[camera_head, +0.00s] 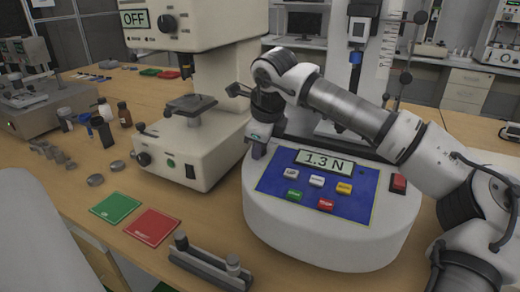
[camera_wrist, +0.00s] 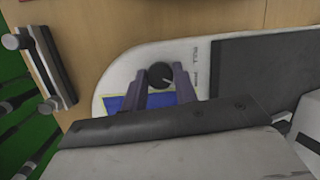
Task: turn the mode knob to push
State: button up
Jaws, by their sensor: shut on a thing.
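The mode knob (camera_wrist: 160,75) is a dark round knob with a light pointer line, on the white body of the force tester (camera_head: 318,240). My gripper (camera_wrist: 161,78) is shut on the knob, with one finger on each side of it. The pointer line runs towards the lower right in the wrist view. Small printed labels (camera_wrist: 198,62) stand to the right of the knob; they are too small to read surely. In the head view, my gripper (camera_head: 258,149) reaches down at the tester's left side and the knob is hidden. The tester's display (camera_head: 325,163) reads 1.3 N.
A beige machine (camera_head: 195,145) with an OFF display stands close at the left of my gripper. Green (camera_head: 115,207) and red (camera_head: 152,227) cards and a grey metal fixture (camera_head: 210,263) lie at the front. Small bottles and metal pieces stand at the left.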

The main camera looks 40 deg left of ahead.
dwell(0.4)
jog(key=o, duration=1)
jog(key=shift+c, duration=0.2)
jog(key=shift+r, duration=0.1)
jog(key=v, duration=1.3)
jog(key=shift+r, duration=0.25)
jog(key=shift+s+d, duration=0.15)
